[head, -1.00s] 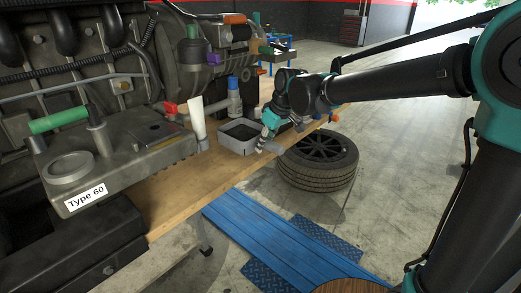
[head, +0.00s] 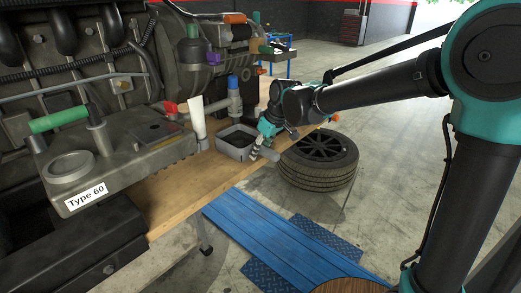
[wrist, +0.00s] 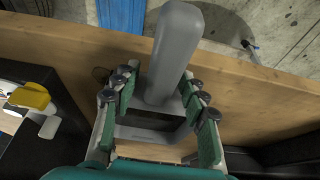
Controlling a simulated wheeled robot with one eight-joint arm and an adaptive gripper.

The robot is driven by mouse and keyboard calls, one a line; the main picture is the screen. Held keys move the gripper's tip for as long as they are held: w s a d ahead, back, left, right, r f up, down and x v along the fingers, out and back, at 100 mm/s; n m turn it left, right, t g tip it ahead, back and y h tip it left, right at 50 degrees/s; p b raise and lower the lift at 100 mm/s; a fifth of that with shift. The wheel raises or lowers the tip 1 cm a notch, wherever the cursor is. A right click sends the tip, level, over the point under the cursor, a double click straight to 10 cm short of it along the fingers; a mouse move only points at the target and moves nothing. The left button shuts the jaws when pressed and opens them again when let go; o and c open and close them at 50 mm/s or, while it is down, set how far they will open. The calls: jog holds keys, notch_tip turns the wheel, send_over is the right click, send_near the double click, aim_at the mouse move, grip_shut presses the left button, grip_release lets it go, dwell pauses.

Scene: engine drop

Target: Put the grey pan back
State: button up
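The grey pan (head: 232,152) is a square, open box with a thick rounded handle (head: 265,154). It is at the front edge of the wooden bench, beside the engine. My gripper (head: 258,142) is at the pan's right side, by the handle. In the wrist view, the pan's handle (wrist: 174,50) rises between the two green-padded fingers of my gripper (wrist: 158,82). A gap shows on the handle's left side, and the right fingertip is close to it or touching. The lower part of the pan is partly hidden by the fingers.
A large engine (head: 110,75) with a "Type 60" label fills the left. A tyre (head: 318,160) and blue ramp (head: 265,240) lie on the floor.

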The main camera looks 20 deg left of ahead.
jog(key=v, duration=1.7)
jog(key=shift+s+d, duration=0.15)
jog(key=shift+s, duration=0.1)
jog(key=w+d+f+m+t+h, duration=0.1)
jog(key=d+f+m, duration=0.2)
jog(key=d+f, duration=0.6)
jog(key=w+d+f+m+t+h, duration=0.1)
jog(key=d+f+m, duration=0.4)
jog(key=d, duration=0.7)
jog(key=s+d+f+m+h, duration=0.1)
jog(key=s+d+f+m, duration=0.1)
jog(key=s+d+f, duration=0.4)
jog(key=s+d+f+m+h, duration=0.1)
jog(key=s+d+f+m, duration=0.2)
jog(key=s+d+f, duration=0.3)
jog(key=d+f, duration=0.3)
jog(key=d, duration=0.2)
jog(key=shift+d+m+t, duration=0.15)
jog(key=shift+m+t, duration=0.15)
jog(key=shift+r, duration=0.1)
